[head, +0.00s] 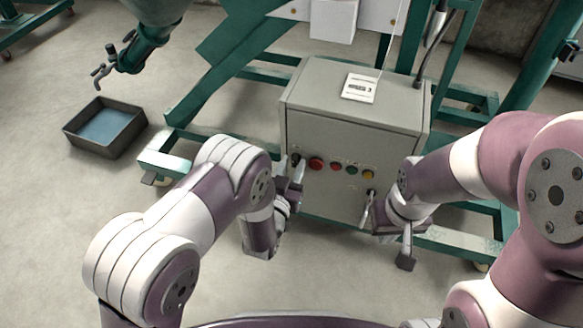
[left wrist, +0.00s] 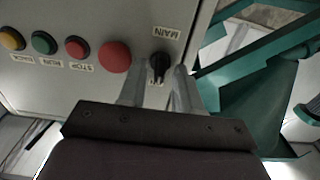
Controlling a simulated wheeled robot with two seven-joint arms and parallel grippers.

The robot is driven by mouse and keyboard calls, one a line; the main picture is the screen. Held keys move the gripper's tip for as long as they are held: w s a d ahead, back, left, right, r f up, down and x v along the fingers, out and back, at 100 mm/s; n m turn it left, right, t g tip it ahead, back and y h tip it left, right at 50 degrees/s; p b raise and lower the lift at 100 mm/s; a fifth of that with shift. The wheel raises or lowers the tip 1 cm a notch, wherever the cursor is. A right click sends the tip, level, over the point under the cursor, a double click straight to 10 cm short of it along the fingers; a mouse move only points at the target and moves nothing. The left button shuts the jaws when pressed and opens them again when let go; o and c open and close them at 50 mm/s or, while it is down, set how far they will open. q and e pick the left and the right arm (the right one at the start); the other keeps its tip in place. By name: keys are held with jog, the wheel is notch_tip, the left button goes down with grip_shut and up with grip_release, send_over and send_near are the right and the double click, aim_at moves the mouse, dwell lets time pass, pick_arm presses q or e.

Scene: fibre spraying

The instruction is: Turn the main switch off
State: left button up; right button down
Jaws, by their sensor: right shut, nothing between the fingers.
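The main switch (left wrist: 159,65) is a black rotary knob on the grey control box (head: 350,120), beside a "MAIN" label that appears upside down in the left wrist view. In the head view it is at the panel's left end, largely hidden by my left gripper (head: 298,172). My left gripper's fingers (left wrist: 158,86) are apart, one on each side of the knob, with visible gaps beside it; I cannot tell whether they touch it. My right gripper (head: 368,208) is shut and empty at the lower right of the panel, close to a small black knob (head: 372,192).
A large red button (left wrist: 115,57) sits right beside the main switch, then a smaller red, a green and a yellow button (head: 368,175). Green frame beams (head: 235,50) surround the box. A dark tray (head: 105,127) stands on the floor at left.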

pick_arm(q)
grip_shut()
jog(key=shift+n, duration=0.3)
jog(key=n+p, duration=0.1)
jog(key=n, duration=0.1)
jog(key=shift+n, duration=0.3)
jog(key=n+p, duration=0.1)
jog(key=n, duration=0.3)
jog(key=shift+a+n+p, duration=0.1)
jog(key=shift+n+p, duration=0.2)
jog(key=shift+a+f+n+p, duration=0.1)
jog(key=shift+n+p, duration=0.5)
jog(key=shift+n, duration=1.9)
jog(key=shift+f+n+p, duration=0.1)
jog(key=shift+n+p, duration=0.5)
jog(key=shift+n, duration=1.9)
